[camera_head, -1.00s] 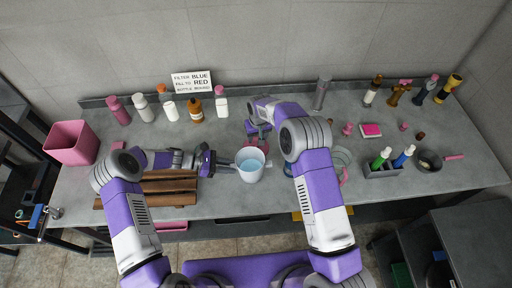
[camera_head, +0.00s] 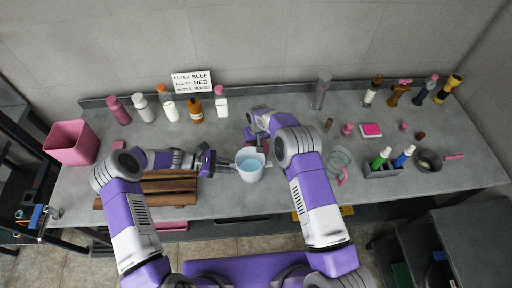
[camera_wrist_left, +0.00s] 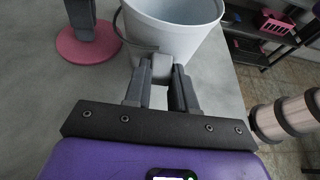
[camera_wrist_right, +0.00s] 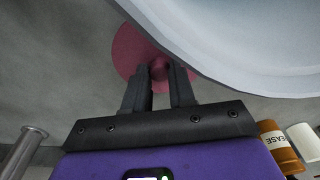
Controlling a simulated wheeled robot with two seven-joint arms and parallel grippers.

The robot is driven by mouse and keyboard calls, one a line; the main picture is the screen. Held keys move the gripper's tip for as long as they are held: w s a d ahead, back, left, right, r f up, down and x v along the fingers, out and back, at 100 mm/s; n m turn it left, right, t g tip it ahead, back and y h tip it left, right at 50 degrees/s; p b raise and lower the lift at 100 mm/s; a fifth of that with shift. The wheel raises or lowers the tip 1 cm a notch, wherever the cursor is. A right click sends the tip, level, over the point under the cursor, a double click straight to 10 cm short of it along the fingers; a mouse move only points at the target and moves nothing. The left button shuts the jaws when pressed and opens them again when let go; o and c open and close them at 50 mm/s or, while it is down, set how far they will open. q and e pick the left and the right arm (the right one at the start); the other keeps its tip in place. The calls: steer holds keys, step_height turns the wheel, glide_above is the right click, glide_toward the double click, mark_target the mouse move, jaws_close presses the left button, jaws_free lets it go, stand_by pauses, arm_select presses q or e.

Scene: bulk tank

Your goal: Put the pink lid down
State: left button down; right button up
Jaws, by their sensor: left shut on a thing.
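The pink lid (camera_wrist_right: 128,48) is a flat round disc with a knob. It also shows in the left wrist view (camera_wrist_left: 72,48), where it appears flat on the worktop beside the white bucket (camera_wrist_left: 175,30). My right gripper (camera_wrist_right: 160,80) is over the lid with its fingertips at the knob; whether they grip it is unclear. In the head view my right arm partly hides the lid. My left gripper (camera_wrist_left: 161,72) is shut on a grey lug on the bucket's side. The bucket (camera_head: 250,172) stands upright and holds bluish liquid.
Brown wooden slats (camera_head: 168,188) lie left of the bucket. A pink bin (camera_head: 72,142) stands at the far left. Several bottles line the back, under a sign (camera_head: 192,81). A grey caddy (camera_head: 383,172) with bottles and a dark pan (camera_head: 429,161) are at the right.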

jaws_close()
steer(key=shift+r, duration=0.15)
step_height(320, 180, up, 17)
glide_toward(256, 144)
step_height(256, 144, up, 2)
steer(key=w+d, duration=0.1)
steer(key=d, duration=0.2)
step_height(256, 144, down, 6)
steer(key=shift+w+r, duration=0.1)
steer(key=shift+r, duration=0.15)
steer(key=shift+f, duration=2)
